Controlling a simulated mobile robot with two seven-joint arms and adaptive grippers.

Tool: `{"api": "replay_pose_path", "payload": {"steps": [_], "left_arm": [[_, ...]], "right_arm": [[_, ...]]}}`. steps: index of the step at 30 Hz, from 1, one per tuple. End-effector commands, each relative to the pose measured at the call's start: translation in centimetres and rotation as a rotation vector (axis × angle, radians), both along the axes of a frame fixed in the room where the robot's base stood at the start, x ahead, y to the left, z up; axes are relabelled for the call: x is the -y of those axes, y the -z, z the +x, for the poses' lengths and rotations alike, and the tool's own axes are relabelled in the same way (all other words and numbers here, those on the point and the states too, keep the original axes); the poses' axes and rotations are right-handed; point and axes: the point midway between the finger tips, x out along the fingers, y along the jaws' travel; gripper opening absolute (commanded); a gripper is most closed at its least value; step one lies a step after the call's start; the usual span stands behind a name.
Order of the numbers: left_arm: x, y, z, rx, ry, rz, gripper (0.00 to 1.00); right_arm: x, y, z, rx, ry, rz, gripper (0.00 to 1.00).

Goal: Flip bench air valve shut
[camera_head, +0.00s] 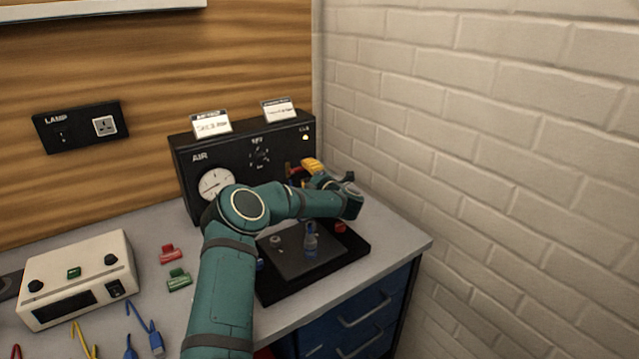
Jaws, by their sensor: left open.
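The black air panel (240,153) stands against the wooden back wall, with the word AIR, a round white gauge (216,184) and a dial (259,156) on its front. A yellow handle (312,165) sticks out at the panel's right end; it looks like the valve lever, with small red and brass parts beside it. My left arm reaches up across the bench, and my left gripper (341,180) is open just right of and below the yellow handle. Fingers and wrist hide part of the valve, so contact is unclear. My right gripper is not in view.
A white brick wall (480,150) closes off the right. A white box (78,279), red (172,254) and green (179,280) clips and cables lie at left.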

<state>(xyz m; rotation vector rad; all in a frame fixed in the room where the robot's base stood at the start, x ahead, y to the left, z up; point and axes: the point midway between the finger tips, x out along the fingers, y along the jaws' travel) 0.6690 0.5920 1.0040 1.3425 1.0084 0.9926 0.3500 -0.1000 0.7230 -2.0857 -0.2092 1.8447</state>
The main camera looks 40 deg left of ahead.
Motion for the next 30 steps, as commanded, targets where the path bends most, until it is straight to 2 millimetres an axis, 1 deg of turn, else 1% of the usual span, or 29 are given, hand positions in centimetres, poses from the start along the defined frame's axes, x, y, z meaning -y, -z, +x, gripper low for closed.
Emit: {"api": "replay_pose_path", "payload": {"steps": [1, 6, 9, 12, 18, 30], "left_arm": [[1.3, -0.1, -0.2, 0.0, 0.006, 0.001, 0.45], [4.5, -0.1, -1.2, 0.0, 0.005, 0.001, 0.45], [6.0, -0.1, -1.7, 0.0, 0.003, 0.001, 0.45], [7.1, -0.1, -2.0, 0.001, 0.003, 0.001, 0.45], [7.9, -0.1, -2.3, 0.0, 0.0, 0.001, 0.45], [7.9, -0.1, -2.3, 0.001, 0.0, 0.001, 0.45]], "right_arm": [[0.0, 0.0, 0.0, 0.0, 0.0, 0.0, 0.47], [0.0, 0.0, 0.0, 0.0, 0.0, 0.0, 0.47], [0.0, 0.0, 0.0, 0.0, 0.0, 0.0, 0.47], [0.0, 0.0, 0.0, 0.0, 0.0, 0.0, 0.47], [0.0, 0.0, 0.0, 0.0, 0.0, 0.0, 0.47], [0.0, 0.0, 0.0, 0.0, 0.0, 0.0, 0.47]]}}
